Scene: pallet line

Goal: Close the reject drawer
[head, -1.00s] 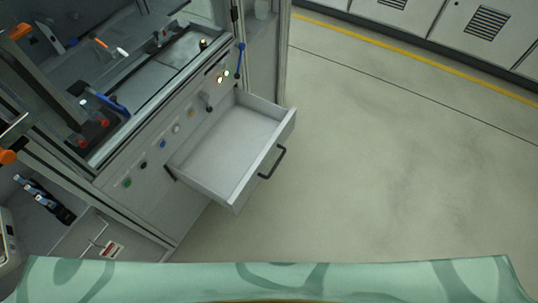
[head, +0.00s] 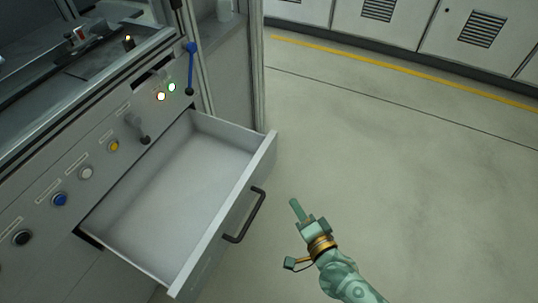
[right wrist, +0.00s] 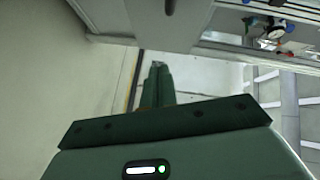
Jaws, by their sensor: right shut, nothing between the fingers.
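The reject drawer (head: 165,200) is a grey, empty tray pulled far out of the machine front in the head view. Its front panel faces right and carries a dark bar handle (head: 245,216). My right gripper (head: 295,207) is to the right of the handle, apart from it, over the floor. Its fingers are shut and hold nothing. In the right wrist view the shut green fingers (right wrist: 158,85) point away, with a grey panel (right wrist: 150,20) close above them; I cannot tell for sure that it is the drawer. My left gripper is not in view.
The machine panel has several buttons, including a blue one (head: 59,199), a lever (head: 140,130) above the drawer and a blue-handled lever (head: 190,68). A frame post (head: 258,80) stands behind the drawer. The floor (head: 400,160) to the right is clear up to the cabinets (head: 390,18).

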